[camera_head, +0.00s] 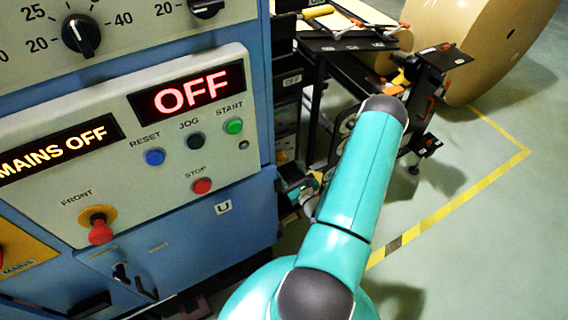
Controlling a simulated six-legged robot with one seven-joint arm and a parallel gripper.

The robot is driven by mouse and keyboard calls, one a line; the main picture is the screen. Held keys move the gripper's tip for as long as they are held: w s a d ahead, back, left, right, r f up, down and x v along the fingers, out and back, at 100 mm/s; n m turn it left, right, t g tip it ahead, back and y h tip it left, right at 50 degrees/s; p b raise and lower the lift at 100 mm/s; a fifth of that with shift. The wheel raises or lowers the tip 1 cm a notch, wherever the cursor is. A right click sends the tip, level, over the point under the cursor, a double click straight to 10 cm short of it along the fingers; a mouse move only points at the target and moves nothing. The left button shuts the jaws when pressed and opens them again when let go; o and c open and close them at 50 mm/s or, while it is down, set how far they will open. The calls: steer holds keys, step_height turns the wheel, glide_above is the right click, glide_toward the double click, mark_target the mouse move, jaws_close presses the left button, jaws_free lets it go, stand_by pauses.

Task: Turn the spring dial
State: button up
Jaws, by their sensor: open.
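A round black dial (81,36) with a white pointer line is at the upper left of the grey panel, with the numbers 20, 25 and 40 around it. A second black knob (205,7) is cut off by the top edge. No label reading "spring" shows, so I cannot tell which control is the spring dial. My teal arm rises from the bottom centre to a dark joint right of the cabinet.
The blue cabinet's lower panel (130,190) has an OFF display (192,93), coloured buttons and a red mushroom stop (100,231). A dark machine frame (335,62) and a large kraft roll (480,40) stand behind my arm. Floor with yellow tape (440,215) is open at the right.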

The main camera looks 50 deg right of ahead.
steer(key=v, duration=0.8)
steer(key=shift+s, duration=0.1)
stand_by(0.3)
